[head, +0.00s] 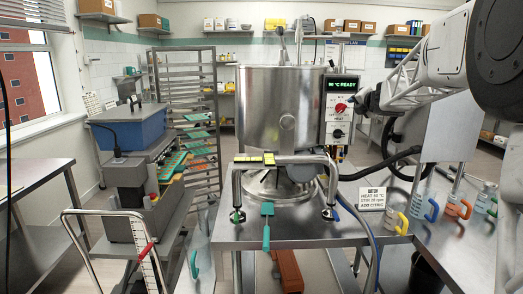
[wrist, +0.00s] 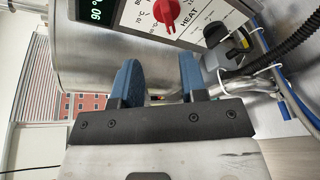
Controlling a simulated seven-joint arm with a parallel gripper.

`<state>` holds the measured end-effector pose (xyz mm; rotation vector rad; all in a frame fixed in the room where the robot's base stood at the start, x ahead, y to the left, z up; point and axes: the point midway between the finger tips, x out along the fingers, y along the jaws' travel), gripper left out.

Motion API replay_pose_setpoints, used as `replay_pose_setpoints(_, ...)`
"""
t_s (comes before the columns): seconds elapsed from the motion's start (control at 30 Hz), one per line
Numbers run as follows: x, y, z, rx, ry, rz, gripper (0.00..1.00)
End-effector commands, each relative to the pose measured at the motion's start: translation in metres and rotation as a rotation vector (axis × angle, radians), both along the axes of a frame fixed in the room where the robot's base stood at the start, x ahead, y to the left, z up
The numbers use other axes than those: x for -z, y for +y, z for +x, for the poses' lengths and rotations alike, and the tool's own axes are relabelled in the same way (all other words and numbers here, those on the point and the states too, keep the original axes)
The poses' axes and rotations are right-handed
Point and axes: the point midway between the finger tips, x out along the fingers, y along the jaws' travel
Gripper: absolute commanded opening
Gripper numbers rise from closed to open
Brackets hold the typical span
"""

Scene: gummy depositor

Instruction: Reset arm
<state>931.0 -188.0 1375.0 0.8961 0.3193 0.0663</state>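My gripper (head: 364,101) is at the right of the steel kettle (head: 280,105), close to its control panel (head: 336,112). In the wrist view my gripper (wrist: 160,78) shows two blue fingers, apart, with nothing between them. The panel's red knob (head: 341,107) is just left of the gripper in the head view. In the wrist view the red knob (wrist: 166,12) is at the top, beyond the fingertips and apart from them. The green display (head: 342,85) above the knob ends in "READY".
A black hose (head: 385,168) runs right from the kettle's base. Bottles with coloured handles (head: 424,207) stand on the right bench, beside a printed sign (head: 372,199). The steel table (head: 290,236) is in front.

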Motion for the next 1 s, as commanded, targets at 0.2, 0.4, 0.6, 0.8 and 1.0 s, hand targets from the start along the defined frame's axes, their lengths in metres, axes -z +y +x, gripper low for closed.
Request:
replay_pose_setpoints(0.2, -0.014, 0.018, -0.051, 0.200, 0.009, 0.221, 0.39)
replay_pose_setpoints(0.4, -0.008, 0.031, -0.114, 0.420, 0.047, 0.469, 0.39)
replay_pose_setpoints(0.6, 0.012, 0.046, -0.187, 0.640, 0.107, 0.714, 0.39)
replay_pose_setpoints(0.8, 0.047, 0.065, -0.267, 0.862, 0.192, 0.951, 0.39)
replay_pose_setpoints(1.0, 0.093, 0.089, -0.354, 1.090, 0.301, 1.168, 0.39)
